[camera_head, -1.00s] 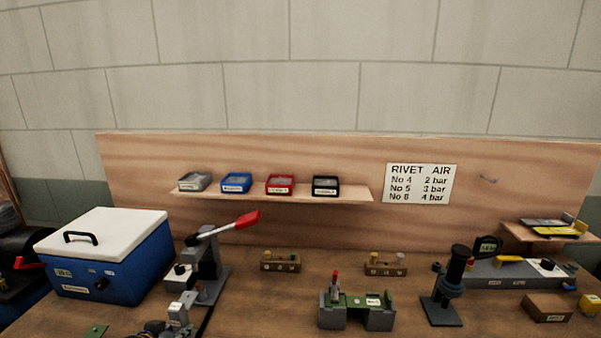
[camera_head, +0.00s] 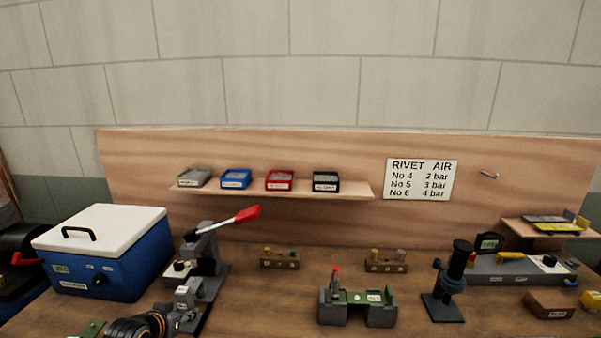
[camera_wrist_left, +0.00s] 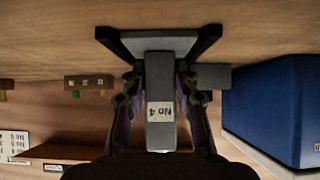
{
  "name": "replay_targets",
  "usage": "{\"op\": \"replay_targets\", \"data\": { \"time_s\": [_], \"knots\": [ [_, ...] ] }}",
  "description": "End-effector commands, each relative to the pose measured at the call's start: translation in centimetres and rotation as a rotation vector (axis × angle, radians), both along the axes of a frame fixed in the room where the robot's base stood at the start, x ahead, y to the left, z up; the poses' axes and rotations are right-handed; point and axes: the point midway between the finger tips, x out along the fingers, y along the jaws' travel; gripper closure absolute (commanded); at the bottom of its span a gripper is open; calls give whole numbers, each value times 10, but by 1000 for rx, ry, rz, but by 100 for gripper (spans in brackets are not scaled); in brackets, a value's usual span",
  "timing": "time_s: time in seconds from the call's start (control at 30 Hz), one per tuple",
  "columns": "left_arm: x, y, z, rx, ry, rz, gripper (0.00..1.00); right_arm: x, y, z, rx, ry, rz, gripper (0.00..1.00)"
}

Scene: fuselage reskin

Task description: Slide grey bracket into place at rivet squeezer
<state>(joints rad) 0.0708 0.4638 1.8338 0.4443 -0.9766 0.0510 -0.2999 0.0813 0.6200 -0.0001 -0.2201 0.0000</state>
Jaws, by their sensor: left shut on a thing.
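The rivet squeezer (camera_head: 207,262) stands at the left of the bench, with a raised lever ending in a red grip (camera_head: 246,214). My left gripper (camera_head: 180,316) is at its near side, low in the head view. It is shut on the grey bracket (camera_head: 187,291), which carries a white label. In the left wrist view the grey bracket (camera_wrist_left: 160,82) shows its "No 4" label between the fingers of my left gripper (camera_wrist_left: 160,90). The bracket overlaps the squeezer's lower front in the head view; I cannot tell whether they touch. My right gripper is out of view.
A blue box with a white lid (camera_head: 105,255) stands close left of the squeezer. A green-and-grey fixture (camera_head: 357,309) and a black post stand (camera_head: 446,290) are to the right. Small wooden rivet blocks (camera_head: 279,263) sit behind. Bare bench lies between squeezer and fixture.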

Motion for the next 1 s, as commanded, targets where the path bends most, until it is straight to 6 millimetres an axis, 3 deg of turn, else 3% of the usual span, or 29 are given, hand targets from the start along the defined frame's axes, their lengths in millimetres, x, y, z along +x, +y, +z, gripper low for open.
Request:
{"op": "replay_targets", "data": {
  "time_s": [0.43, 0.77, 0.8, 0.9, 1.0],
  "knots": [
    [18, -2, 0, -2, -1, 0, 100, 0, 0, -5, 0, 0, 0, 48],
    [20, -2, 0, -1, 1, 0, 100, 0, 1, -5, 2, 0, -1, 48],
    [20, -2, 0, -1, 1, 0, 69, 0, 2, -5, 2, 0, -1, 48],
    [20, -2, 0, -1, 1, 0, 55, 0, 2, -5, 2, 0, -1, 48],
    [20, -2, 0, -1, 1, -1, 53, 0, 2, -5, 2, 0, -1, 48]
  ]
}}
